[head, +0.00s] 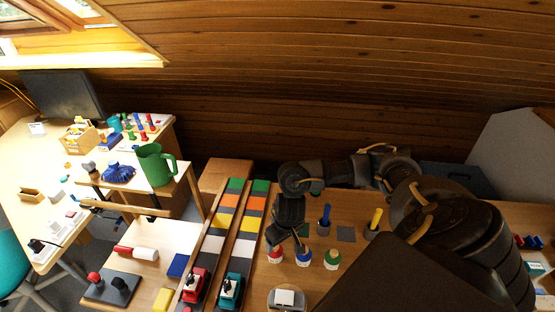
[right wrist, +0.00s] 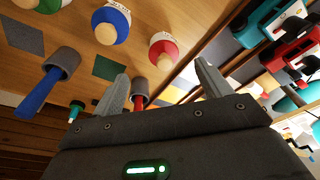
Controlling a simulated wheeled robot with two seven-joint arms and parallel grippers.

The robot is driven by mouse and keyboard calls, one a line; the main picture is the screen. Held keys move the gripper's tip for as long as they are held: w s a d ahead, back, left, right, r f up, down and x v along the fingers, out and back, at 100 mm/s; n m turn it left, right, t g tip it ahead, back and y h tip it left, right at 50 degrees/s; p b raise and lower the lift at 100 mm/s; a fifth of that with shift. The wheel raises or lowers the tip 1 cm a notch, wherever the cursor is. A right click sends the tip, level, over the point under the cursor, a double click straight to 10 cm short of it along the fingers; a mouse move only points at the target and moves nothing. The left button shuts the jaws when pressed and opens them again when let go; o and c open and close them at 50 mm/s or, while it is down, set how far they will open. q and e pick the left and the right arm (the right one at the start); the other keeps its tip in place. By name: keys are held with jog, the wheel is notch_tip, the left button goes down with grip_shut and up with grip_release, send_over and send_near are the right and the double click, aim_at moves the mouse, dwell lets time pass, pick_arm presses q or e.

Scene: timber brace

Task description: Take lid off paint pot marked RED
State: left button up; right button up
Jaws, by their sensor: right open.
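The red-lidded paint pot (head: 275,257) stands at the left end of a row of pots on the wooden table, partly behind my right gripper. In the right wrist view the red lid (right wrist: 158,42) has a round pale wooden knob (right wrist: 164,62) and sits on the pot. My right gripper (right wrist: 160,70) is open and empty. The red pot lies between its fingertips in that picture, apart from them. In the head view this gripper (head: 288,240) points down near the pot. My left gripper is in neither view.
A blue-lidded pot (head: 303,257) and a green-lidded pot (head: 332,260) stand right of the red one. Behind them are holders with a blue handle (head: 324,217) and a yellow handle (head: 375,218). Coloured tracks with a red truck (head: 194,285) and a teal truck (head: 231,287) lie left.

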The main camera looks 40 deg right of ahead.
aim_at(275, 249)
jog(key=shift+w+a+f, duration=0.1)
jog(key=shift+w+f, duration=0.25)
jog(key=shift+f, duration=0.05)
jog(key=w+f, duration=0.2)
jog(key=w, duration=0.1)
jog(key=shift+w+f, duration=0.25)
jog(key=shift+s+f, duration=0.2)
jog(key=shift+f, duration=0.35)
jog(key=shift+s+f, duration=0.2)
jog(key=shift+f, duration=0.35)
jog(key=shift+s+f, duration=0.35)
jog(key=shift+f, duration=0.3)
jog(key=shift+w+f, duration=0.15)
jog(key=shift+f, duration=0.15)
jog(key=shift+w+f, duration=0.15)
jog(key=shift+w, duration=0.25)
jog(key=shift+c, duration=0.5)
jog(key=shift+s, duration=0.2)
jog(key=shift+c, duration=1.2)
jog(key=shift+s, duration=0.1)
jog(key=shift+c, duration=1.1)
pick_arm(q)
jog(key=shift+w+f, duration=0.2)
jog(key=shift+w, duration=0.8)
pick_arm(e)
jog(key=c, duration=0.5)
